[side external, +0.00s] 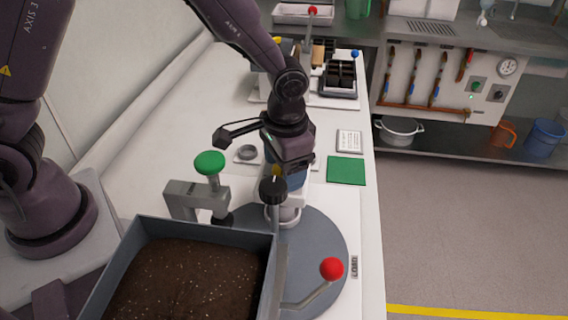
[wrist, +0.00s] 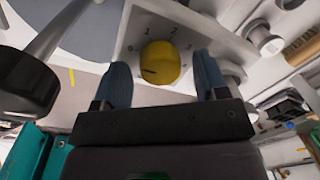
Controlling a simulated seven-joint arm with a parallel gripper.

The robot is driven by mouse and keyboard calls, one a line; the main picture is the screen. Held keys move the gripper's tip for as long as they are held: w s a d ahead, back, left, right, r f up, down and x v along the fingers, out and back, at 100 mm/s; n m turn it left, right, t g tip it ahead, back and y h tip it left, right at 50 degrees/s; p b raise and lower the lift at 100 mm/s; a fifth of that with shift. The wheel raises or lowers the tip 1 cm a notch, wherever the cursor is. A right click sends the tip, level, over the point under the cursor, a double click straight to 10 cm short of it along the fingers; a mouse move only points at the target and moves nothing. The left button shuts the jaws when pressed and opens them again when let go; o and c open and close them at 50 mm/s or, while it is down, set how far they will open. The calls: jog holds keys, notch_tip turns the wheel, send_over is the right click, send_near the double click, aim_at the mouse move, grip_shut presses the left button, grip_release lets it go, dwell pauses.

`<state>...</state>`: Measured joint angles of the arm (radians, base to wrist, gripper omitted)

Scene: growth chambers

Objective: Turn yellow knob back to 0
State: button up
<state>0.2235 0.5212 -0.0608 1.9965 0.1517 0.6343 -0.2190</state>
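My gripper (wrist: 161,62) is open, with one blue finger on each side of the knob and a visible gap at both sides. In the side view my gripper (side external: 284,178) points down over the white housing, and I cannot make out the knob clearly there.
A black-knobbed lever (side external: 273,190) stands close beside my gripper. A green knob (side external: 209,163), a soil-filled tray (side external: 151,222) and a red ball lever (side external: 331,268) are nearby.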

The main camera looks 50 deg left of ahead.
notch_tip(320, 180, up, 13)
jog(key=shift+d, duration=0.35)
jog(key=shift+s, duration=0.1)
dwell(0.3)
jog(key=s+a+r+t, duration=0.1)
jog(key=s+a+r, duration=0.1)
jog(key=s, duration=0.3)
jog(key=s+a+r+n+t, duration=0.1)
jog(key=s+a+r+t, duration=0.1)
jog(key=s+a+r, duration=0.1)
jog(key=s+a+r+n+t, duration=0.1)
jog(key=s+a+r+t, duration=0.1)
jog(key=s, duration=0.6)
jog(key=a+r, duration=0.1)
jog(key=a, duration=0.1)
jog(key=shift+a+h, duration=0.3)
jog(key=shift+a, duration=0.1)
